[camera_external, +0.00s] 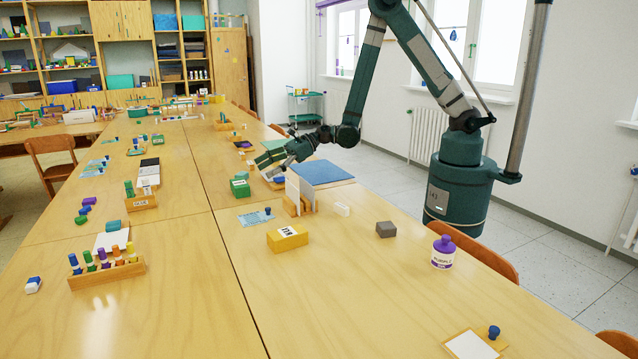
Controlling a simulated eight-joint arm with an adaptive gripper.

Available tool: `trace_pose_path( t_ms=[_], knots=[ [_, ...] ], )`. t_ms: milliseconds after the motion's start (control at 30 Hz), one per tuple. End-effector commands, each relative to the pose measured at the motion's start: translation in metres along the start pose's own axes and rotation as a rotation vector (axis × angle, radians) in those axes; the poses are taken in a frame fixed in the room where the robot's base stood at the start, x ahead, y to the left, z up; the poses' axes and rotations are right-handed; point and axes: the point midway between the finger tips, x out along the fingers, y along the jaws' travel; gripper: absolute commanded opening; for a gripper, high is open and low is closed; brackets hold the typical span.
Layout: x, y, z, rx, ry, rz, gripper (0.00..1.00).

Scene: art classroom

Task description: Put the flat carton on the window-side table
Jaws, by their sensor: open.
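A low yellow box (288,239) with a printed label lies on the right-hand table half, nearest the windows; it may be the flat carton, but I cannot tell for certain. A small green box (240,188) stands further back, by the seam between the tabletops. My gripper (268,171) is open and low over the table (350,265), behind the yellow box and to the right of the green box. Small items close to my gripper are partly hidden by it, so I cannot tell whether it touches any.
A wooden holder with upright cards (299,194) stands just in front of my gripper. A blue mat (320,172) lies to its right. A grey block (386,229) and a purple-lidded jar (443,252) stand near the right edge. The front middle of the table is clear.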

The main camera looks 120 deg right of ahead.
Motion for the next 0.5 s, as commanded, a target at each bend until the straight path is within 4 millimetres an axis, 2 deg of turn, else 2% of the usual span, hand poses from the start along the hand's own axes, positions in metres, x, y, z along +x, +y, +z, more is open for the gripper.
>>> trace_pose_path(
  t_ms=[300,500],
  knots=[
    [-0.0001,0.0006,0.0007,-0.003,0.001,0.001,0.81],
    [-0.0036,0.0085,0.0088,-0.053,0.01,0.009,0.81]
  ],
)
